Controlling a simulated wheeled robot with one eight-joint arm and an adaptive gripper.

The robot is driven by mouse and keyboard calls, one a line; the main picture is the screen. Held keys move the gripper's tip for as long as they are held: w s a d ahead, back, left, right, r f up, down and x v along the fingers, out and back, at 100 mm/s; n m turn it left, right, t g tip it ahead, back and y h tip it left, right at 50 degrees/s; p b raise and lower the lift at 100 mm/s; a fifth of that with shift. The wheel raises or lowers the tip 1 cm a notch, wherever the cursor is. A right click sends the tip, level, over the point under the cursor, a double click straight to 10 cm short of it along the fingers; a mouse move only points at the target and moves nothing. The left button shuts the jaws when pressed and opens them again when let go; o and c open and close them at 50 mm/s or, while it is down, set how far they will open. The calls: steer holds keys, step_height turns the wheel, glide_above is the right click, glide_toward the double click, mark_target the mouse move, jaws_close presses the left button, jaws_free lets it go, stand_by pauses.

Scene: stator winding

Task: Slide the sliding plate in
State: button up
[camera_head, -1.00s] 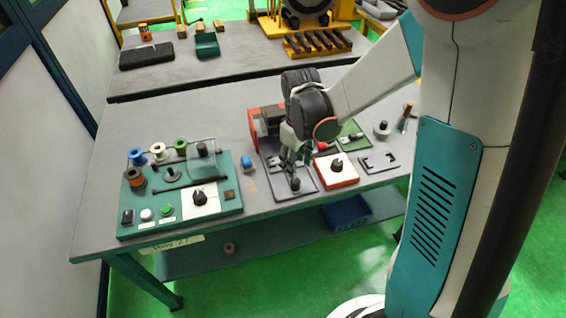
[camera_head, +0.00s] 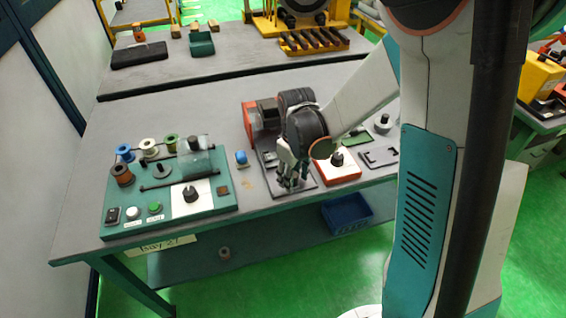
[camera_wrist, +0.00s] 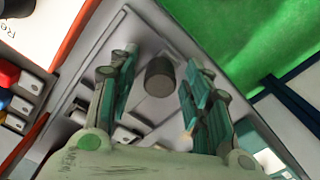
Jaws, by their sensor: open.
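The flat grey plate (camera_head: 304,188) lies on the table in front of the red machine (camera_head: 252,122). It also fills the middle of the wrist view (camera_wrist: 120,32), where a dark round knob (camera_wrist: 159,77) stands on it. My gripper (camera_head: 288,184) is low over the plate's front part. In the wrist view my gripper (camera_wrist: 160,85) is open, with one finger on each side of the knob and a gap visible on both sides. In the head view the fingers hide most of the knob.
A red-edged white block with a black knob (camera_head: 337,160) stands close on the right of the plate, with a grey notched plate (camera_head: 379,157) beyond it. A teal panel with spools (camera_head: 172,208) is at the left. A small blue object (camera_head: 241,158) lies between.

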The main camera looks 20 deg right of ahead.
steer(key=c, duration=0.8)
steer(key=shift+w, duration=0.1)
steer(key=shift+w+b, duration=0.3)
steer(key=shift+w, duration=4.55)
steer(key=o, duration=0.8)
steer(key=shift+r, duration=0.1)
steer(key=shift+r+p, duration=1.85)
steer(key=shift+r, duration=1.1)
